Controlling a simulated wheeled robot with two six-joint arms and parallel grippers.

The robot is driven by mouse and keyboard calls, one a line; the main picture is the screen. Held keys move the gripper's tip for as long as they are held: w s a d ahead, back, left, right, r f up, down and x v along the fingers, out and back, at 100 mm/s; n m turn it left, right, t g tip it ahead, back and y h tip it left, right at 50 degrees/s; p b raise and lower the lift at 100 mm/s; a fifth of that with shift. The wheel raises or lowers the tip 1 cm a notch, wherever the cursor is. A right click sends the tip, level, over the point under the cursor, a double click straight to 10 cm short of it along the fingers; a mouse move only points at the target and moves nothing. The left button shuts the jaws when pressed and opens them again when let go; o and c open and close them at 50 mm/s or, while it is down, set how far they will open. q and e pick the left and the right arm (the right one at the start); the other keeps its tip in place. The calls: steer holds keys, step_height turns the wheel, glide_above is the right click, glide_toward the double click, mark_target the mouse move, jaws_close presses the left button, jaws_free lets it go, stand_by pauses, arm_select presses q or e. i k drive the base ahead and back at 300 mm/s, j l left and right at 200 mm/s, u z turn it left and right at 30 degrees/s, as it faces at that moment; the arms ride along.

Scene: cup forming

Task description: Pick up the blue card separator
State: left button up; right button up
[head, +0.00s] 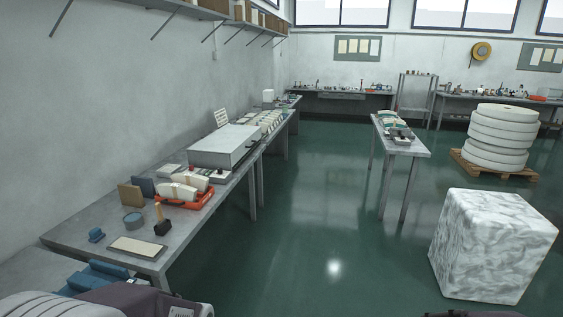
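A dark blue upright panel (147,187) stands on the long grey workbench (85,241) at the left, just behind a tan panel (130,197). I cannot tell for sure which of these is the blue card separator; the panel looks most like a card. Neither of my grippers can be made out in the head view.
The bench also holds a red tray (186,200) with white pieces, a round blue-grey tin (133,220), a wooden-handled tool (160,222), a flat framed sheet (138,246) and a grey box (225,146). A marbled white block (492,246) stands right. Green floor between is clear.

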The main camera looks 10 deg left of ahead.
mark_target(147, 185)
steer(key=i+l, duration=0.1)
steer(key=i, duration=0.8)
steer(key=i+u, duration=0.1)
steer(key=i, duration=0.8)
steer(key=i+u, duration=0.25)
steer(key=u, duration=0.15)
steer(key=i+u, duration=0.25)
steer(key=u, duration=0.2)
steer(key=i+l+u, duration=0.2)
steer(key=u, duration=0.2)
steer(key=i+l+u, duration=0.25)
steer(key=u, duration=0.15)
steer(key=i+l+u, duration=0.15)
steer(key=l+u, duration=0.25)
steer(key=i+l+u, duration=0.15)
steer(key=i+u, duration=0.15)
steer(key=i, duration=0.15)
steer(key=i+l+u, duration=0.3)
steer(key=i, duration=0.15)
